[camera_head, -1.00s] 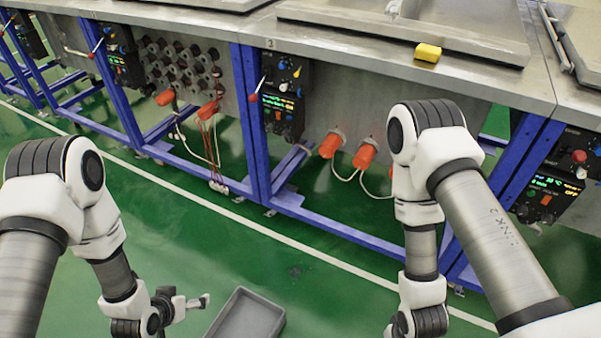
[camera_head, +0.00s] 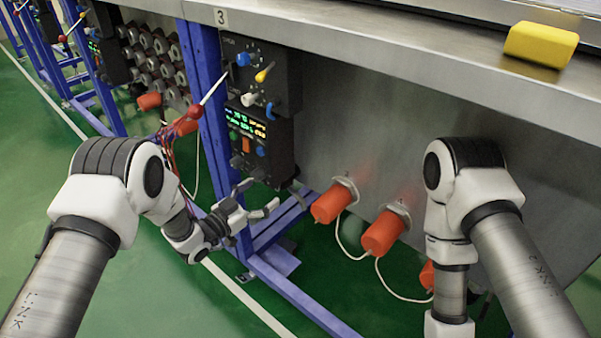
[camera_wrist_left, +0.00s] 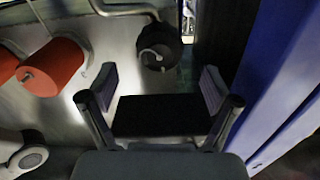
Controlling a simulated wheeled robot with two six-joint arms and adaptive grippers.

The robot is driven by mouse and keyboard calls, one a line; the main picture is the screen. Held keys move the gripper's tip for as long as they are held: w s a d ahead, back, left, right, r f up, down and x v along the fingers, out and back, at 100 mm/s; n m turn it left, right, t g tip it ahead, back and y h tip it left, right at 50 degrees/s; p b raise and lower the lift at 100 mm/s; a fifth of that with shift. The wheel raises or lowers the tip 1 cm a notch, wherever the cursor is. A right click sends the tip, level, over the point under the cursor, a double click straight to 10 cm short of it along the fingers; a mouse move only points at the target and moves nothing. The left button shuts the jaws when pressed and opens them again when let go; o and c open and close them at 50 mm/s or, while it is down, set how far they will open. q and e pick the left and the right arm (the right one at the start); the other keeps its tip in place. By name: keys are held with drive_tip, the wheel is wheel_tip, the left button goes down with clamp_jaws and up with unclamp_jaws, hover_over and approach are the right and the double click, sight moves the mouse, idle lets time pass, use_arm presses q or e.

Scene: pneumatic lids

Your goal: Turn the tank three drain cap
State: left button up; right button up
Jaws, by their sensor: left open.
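In the left wrist view, a dark round cap (camera_wrist_left: 158,48) with a light curved handle sits at the end of a metal pipe. It lies ahead of my left gripper (camera_head: 260,198), between its fingertips in the picture but apart from them. The left gripper, also in the left wrist view (camera_wrist_left: 158,88), is open and empty. Orange caps (camera_wrist_left: 52,67) show left of it there. My right gripper is out of view.
A control box (camera_head: 258,105) with knobs and a red-tipped lever hangs above the left gripper. A blue frame post (camera_head: 208,90) stands beside it. White hoses (camera_head: 345,245) hang under the orange caps. A yellow block (camera_head: 541,44) lies on the metal top.

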use_arm(q)
drive_tip(key=b+x, duration=0.3)
drive_tip(key=x, duration=0.4)
drive_tip(key=shift+w+d, duration=0.2)
drive_tip(key=shift+d, duration=0.1)
drive_tip(key=shift+w+d+r, duration=0.1)
drive_tip(key=shift+w+d, duration=0.15)
drive_tip(key=shift+w, duration=0.1)
drive_tip(key=c, duration=1.1)
